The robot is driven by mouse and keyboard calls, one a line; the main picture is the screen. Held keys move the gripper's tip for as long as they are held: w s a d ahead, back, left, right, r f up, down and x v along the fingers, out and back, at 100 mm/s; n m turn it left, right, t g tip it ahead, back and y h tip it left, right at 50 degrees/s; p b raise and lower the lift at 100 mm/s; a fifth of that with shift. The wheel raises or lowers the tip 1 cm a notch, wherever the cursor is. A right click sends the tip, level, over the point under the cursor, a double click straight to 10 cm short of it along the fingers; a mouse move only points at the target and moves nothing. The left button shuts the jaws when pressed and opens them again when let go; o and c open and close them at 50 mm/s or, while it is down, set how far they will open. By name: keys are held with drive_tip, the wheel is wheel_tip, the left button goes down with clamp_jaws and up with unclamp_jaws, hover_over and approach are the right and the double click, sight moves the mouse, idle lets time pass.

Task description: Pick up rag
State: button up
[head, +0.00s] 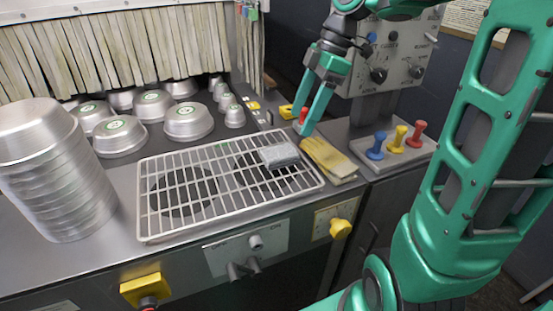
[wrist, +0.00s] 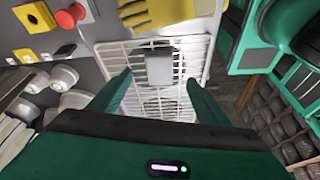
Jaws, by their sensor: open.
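The rag appears to be the grey folded pad (head: 279,156) lying on the right part of the white wire rack (head: 146,205). In the wrist view the grey pad (wrist: 160,67) shows between and beyond the fingertips, on the rack (wrist: 112,52). My gripper (head: 302,122) is open and empty, above the counter behind and slightly right of the pad, and does not touch it. In the wrist view my gripper (wrist: 158,78) has its two green fingers spread apart.
Yellow gloves (head: 328,158) lie right of the rack. A tray (head: 362,152) holds blue, yellow and red knobs. A control box (head: 395,50) stands behind. Stacked metal pans (head: 60,180) and several upturned bowls (head: 188,121) are at left. A red button (wrist: 71,16) shows in the wrist view.

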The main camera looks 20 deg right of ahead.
sight(280, 151)
drive_tip(key=a+f+n, duration=0.1)
drive_tip(key=f, duration=0.2)
drive_tip(key=a+f, duration=0.2)
drive_tip(key=f, duration=0.1)
drive_tip(key=a+f+n, duration=0.1)
drive_tip(key=a+f, duration=0.1)
drive_tip(key=f, duration=0.1)
drive_tip(key=shift+w+a+f+n, duration=0.1)
drive_tip(key=shift+w+a+n, duration=0.05)
drive_tip(key=shift+w+n, duration=0.15)
drive_tip(key=c, duration=1.1)
